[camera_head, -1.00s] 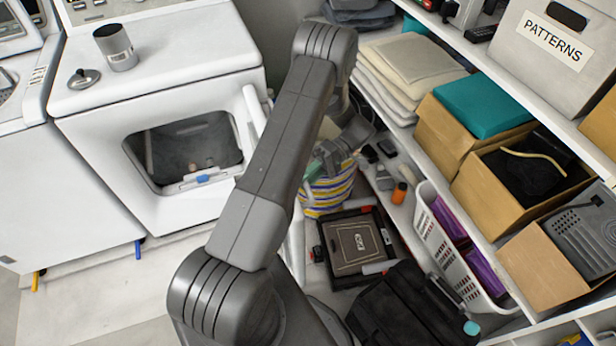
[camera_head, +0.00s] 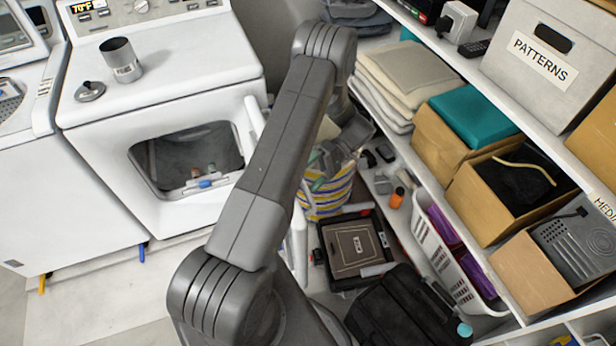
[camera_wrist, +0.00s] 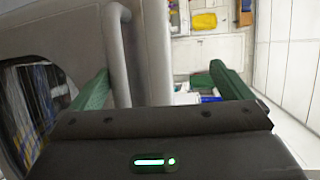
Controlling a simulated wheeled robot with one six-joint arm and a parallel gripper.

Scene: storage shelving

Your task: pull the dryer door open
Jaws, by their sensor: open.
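The white dryer (camera_head: 105,150) stands at the left, and its front opening shows the dark drum. Its white door (camera_head: 254,112) is swung out at the right of the opening, mostly hidden behind my arm. In the wrist view the pale door (camera_wrist: 153,50) with its upright bar handle (camera_wrist: 119,55) lies between the two green fingers of my gripper (camera_wrist: 163,78). The gripper is open, one finger left of the handle and one right of the door edge. I cannot tell whether either finger touches. In the head view the gripper is largely hidden by my arm.
A metal cup (camera_head: 121,60) and a lid (camera_head: 90,91) are on the dryer top. A striped basket (camera_head: 328,195), a dark case (camera_head: 350,245) and a black bag (camera_head: 405,310) crowd the floor at the right. Shelves with boxes line the right. Floor at lower left is clear.

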